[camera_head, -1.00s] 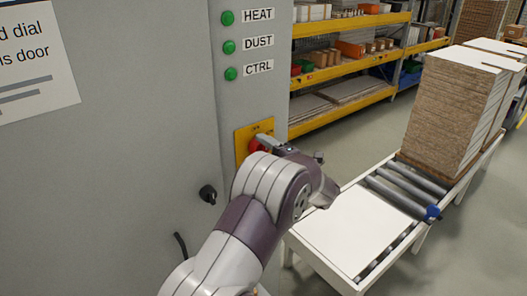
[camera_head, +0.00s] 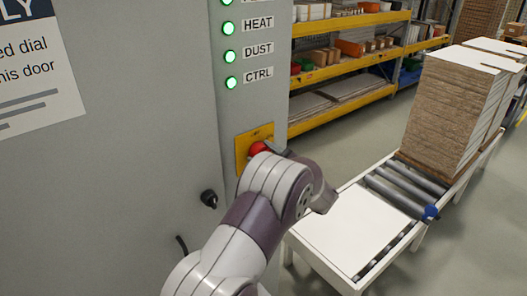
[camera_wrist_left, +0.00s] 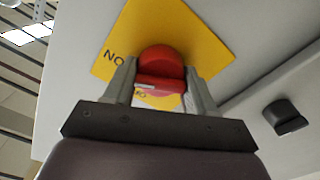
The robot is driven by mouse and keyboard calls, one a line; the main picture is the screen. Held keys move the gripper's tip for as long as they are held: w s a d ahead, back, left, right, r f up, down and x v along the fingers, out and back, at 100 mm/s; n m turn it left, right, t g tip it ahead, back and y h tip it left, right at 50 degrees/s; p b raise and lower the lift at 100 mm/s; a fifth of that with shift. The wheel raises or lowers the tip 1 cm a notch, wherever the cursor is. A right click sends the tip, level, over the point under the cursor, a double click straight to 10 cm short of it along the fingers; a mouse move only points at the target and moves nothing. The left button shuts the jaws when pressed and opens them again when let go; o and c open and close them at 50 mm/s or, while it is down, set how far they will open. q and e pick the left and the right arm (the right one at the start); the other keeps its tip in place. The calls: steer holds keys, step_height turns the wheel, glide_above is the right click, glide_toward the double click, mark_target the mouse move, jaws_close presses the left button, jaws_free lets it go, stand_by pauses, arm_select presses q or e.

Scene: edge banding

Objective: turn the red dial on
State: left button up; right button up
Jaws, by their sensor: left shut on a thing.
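The red dial (camera_head: 258,148) sits on a yellow plate (camera_head: 241,146) on the grey cabinet's narrow face. In the left wrist view the dial (camera_wrist_left: 160,62) shows close up on the yellow plate (camera_wrist_left: 190,35), which has partly hidden lettering. My left gripper (camera_wrist_left: 161,85) has one finger on each side of the dial's grip and is shut on it. In the head view my left arm hides the gripper and the dial's lower part. Green lamps (camera_head: 231,83) above the plate are brightly lit, beside labels HEAT, DUST and CTRL. My right gripper is not in view.
A black knob (camera_head: 209,198) and a dark handle (camera_head: 181,245) stick out from the cabinet door (camera_head: 140,150). At right, a roller conveyor carries a white board (camera_head: 347,229) and stacked panels (camera_head: 448,110). Yellow shelves (camera_head: 345,75) stand behind.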

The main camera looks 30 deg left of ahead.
arm_select(q)
steer(key=m+p, duration=0.1)
steer(key=m, duration=0.2)
steer(key=shift+p, duration=0.35)
steer(key=shift+f+m+p, duration=0.1)
steer(key=shift+m+p, duration=0.45)
steer(key=shift+m, duration=0.65)
steer(key=shift+f, duration=0.1)
steer(key=o, duration=1)
steer(key=shift+o, duration=0.2)
